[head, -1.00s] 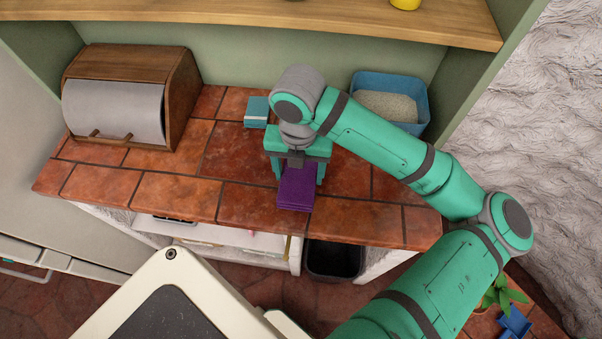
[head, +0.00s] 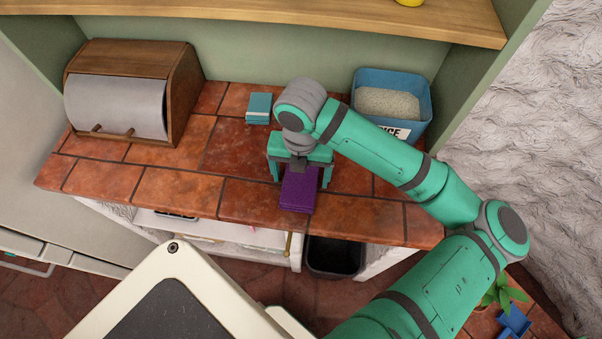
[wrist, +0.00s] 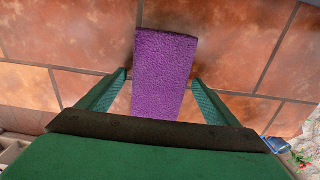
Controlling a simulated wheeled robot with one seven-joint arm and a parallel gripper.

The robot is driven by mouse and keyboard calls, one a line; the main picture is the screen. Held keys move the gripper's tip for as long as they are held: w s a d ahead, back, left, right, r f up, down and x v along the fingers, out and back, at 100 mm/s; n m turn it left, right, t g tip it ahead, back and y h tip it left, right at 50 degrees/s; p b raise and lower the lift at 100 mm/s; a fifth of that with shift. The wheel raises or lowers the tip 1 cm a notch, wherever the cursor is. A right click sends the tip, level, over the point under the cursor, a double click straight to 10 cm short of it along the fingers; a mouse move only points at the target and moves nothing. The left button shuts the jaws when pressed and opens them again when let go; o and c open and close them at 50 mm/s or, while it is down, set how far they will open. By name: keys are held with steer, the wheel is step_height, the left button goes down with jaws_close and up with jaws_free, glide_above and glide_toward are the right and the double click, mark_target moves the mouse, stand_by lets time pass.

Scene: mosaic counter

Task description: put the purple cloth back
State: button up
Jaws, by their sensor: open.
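The purple cloth (head: 299,190) is a folded block lying on the tiled counter (head: 175,192) near its front edge. My gripper (head: 300,178) is over its far part, pointing down, with one finger on each side. In the wrist view the cloth (wrist: 163,75) lies between the two open fingers of the gripper (wrist: 160,80), with a gap on both sides. The gripper is open and holds nothing. The palm hides one end of the cloth in the wrist view.
A teal folded item (head: 259,108) lies behind my gripper. A blue bin of rice (head: 416,100) stands at the back right, a wooden bread box (head: 180,80) at the left. A shelf (head: 290,15) runs above. A dark bin (head: 335,257) stands below the counter edge.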

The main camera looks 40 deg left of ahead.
mark_target(301, 178)
step_height(301, 178, up, 12)
steer(key=shift+r, duration=0.2)
stand_by(0.4)
stand_by(0.5)
